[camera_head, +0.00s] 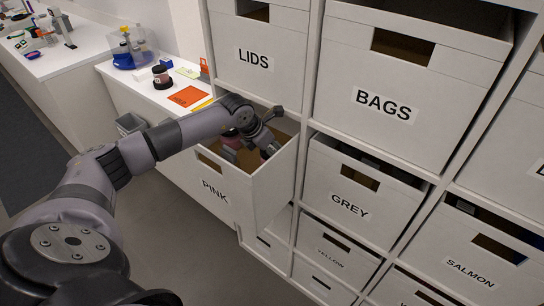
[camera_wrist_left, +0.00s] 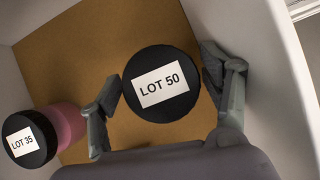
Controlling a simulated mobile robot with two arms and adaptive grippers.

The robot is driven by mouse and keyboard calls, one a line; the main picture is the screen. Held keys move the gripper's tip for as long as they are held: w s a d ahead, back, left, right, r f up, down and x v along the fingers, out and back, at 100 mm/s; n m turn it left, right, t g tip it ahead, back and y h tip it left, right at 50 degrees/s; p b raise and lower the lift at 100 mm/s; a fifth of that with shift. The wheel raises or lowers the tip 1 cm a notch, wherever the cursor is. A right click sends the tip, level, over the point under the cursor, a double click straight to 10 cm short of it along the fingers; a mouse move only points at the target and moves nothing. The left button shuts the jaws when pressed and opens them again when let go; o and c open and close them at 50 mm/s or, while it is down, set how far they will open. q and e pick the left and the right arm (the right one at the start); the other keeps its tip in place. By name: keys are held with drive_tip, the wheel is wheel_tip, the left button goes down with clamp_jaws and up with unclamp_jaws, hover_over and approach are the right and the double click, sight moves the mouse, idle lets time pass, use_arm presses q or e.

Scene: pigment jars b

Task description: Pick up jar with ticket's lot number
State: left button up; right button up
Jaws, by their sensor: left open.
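My left gripper (camera_head: 262,140) reaches down into the pulled-out PINK drawer (camera_head: 240,188). In the left wrist view, its open fingers (camera_wrist_left: 160,82) are on either side of a black-lidded jar labelled LOT 50 (camera_wrist_left: 168,107). The jar stands on the drawer's brown floor, and its body is hidden under the lid. A second jar, with a pink body and a black lid labelled LOT 35 (camera_wrist_left: 66,124), is left of the left finger. No lot number is readable on the orange card (camera_head: 187,96) on the counter. My right gripper is out of view.
The drawer walls are close around my gripper. LIDS (camera_head: 253,85), BAGS (camera_head: 385,128), GREY (camera_head: 345,178) and other labelled bins fill the shelving. A dark-lidded jar (camera_head: 161,79) and a blue-and-clear container (camera_head: 132,52) stand on the white counter.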

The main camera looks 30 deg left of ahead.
use_arm(q)
drive_tip(key=c, duration=1)
drive_tip(key=shift+r, duration=0.1)
